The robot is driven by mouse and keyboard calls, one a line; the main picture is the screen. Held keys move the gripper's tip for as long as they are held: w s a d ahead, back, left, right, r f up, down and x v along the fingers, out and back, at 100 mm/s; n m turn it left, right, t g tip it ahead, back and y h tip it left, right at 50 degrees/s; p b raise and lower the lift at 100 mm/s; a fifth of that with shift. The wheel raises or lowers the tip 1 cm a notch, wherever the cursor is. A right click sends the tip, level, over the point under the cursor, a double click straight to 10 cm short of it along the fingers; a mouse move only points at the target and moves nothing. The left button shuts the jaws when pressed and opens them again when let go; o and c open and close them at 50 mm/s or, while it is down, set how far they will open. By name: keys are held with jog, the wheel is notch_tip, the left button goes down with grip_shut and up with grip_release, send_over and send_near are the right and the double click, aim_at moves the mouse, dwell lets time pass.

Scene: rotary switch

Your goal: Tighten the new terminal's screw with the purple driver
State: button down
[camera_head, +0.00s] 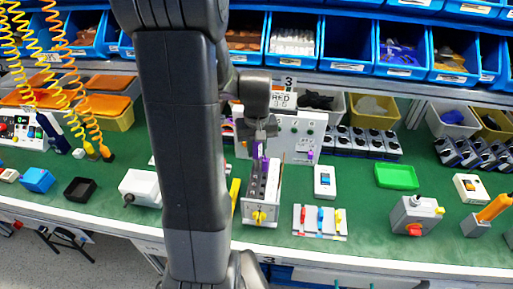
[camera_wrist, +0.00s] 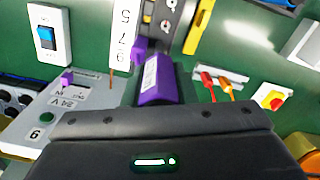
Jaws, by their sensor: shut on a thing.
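The purple driver (camera_head: 257,150) is in my gripper (camera_head: 262,131), over the back end of a terminal rail. In the wrist view the purple driver (camera_wrist: 160,82) sticks out past the dark gripper body (camera_wrist: 160,140). The terminal rail (camera_head: 262,190) is a grey row of blocks with a yellow part at its front end. In the wrist view a numbered white strip (camera_wrist: 125,32) runs beside a smaller purple piece (camera_wrist: 138,50). The new terminal's screw and the driver's tip cannot be made out, so contact is unclear.
A labelled white control panel (camera_head: 300,133) stands behind the rail. A white switch (camera_head: 325,182) and a plate with red, blue and yellow handles (camera_head: 320,221) lie to the right. A yellow bar (camera_head: 234,196) is close on the left. The green mat's front strip is mostly clear.

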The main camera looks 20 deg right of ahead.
jog(key=m, duration=0.5)
jog(key=shift+d, duration=0.1)
jog(key=shift+m, duration=1.5)
jog(key=m, duration=0.2)
jog(key=shift+s+d+f+m, duration=0.1)
jog(key=shift+m, duration=0.3)
jog(key=shift+r+p, duration=2.2)
jog(key=shift+r, duration=0.85)
jog(key=shift+f, duration=0.1)
